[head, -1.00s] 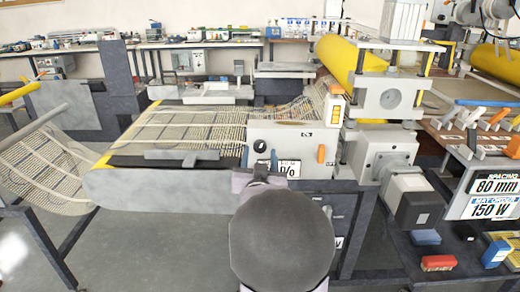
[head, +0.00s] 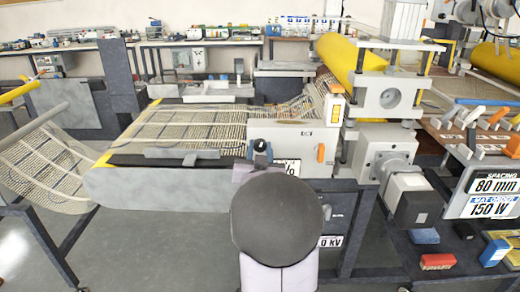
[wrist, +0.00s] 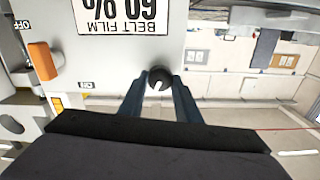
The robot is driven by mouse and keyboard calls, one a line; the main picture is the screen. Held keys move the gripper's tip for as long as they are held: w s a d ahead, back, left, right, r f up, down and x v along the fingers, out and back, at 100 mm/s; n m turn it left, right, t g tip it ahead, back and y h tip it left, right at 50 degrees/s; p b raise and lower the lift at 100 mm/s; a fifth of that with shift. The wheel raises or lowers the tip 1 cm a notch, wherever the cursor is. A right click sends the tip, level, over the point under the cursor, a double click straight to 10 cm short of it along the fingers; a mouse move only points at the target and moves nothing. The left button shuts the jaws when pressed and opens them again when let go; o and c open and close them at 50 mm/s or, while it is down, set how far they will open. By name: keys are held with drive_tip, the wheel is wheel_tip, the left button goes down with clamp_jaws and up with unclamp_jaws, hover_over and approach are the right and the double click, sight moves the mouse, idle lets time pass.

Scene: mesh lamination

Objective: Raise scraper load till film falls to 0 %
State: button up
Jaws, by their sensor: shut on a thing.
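A small black knob (head: 260,145) with a white mark sits on the front of the grey control box (head: 318,150). In the wrist view, my gripper (wrist: 160,88) has its two dark fingers shut on the sides of the knob (wrist: 159,79). The belt film display (wrist: 120,14) is upside down there and appears to read 60 %, its edge cut off by the frame. In the head view, my wrist hides most of this display (head: 291,167). The scraper itself cannot be made out for certain.
The mesh-covered belt (head: 185,125) runs to the left. A yellow roll (head: 340,58) and a grey motor housing (head: 385,155) stand to the right.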

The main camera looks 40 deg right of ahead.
drive_tip(key=shift+m+b, duration=0.3)
drive_tip(key=m+b, duration=0.3)
drive_tip(key=m, duration=0.1)
drive_tip(key=shift+f+b, duration=0.2)
drive_tip(key=shift+b, duration=0.15)
drive_tip(key=shift+s+r+m+b, duration=0.1)
drive_tip(key=shift+m+b, duration=1.25)
drive_tip(key=shift+m, duration=0.15)
drive_tip(key=o, duration=1.1)
drive_tip(key=shift+c, duration=0.2)
drive_tip(key=v, duration=0.7)
drive_tip(key=shift+b, duration=0.3)
drive_tip(key=shift+s+a+r, duration=0.1)
